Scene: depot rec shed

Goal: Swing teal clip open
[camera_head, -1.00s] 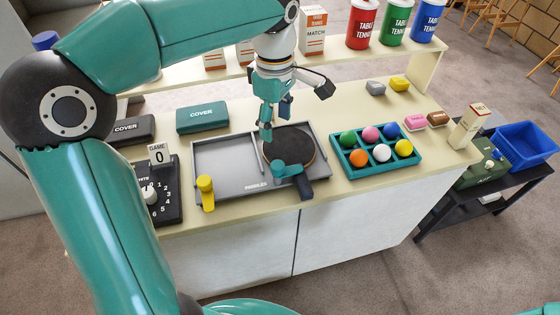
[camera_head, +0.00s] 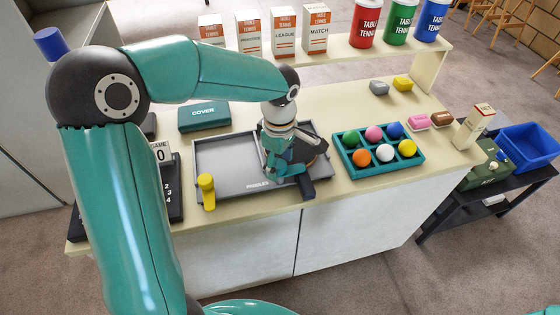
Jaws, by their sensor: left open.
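The grey paddle tray (camera_head: 225,178) lies on the counter. A dark round paddle lies in its right part, with its black handle (camera_head: 307,187) pointing toward the front edge. The teal clip (camera_head: 291,171) lies across the paddle near the handle, and my left gripper partly covers it. My left gripper (camera_head: 282,164) points down right at the clip with its fingers open. I cannot tell whether the fingers touch the clip. My right gripper is not in view.
A teal ball rack (camera_head: 354,168) with several coloured balls sits close to the right. A teal cover box (camera_head: 204,116) lies behind. A shelf of boxes and cans runs along the back.

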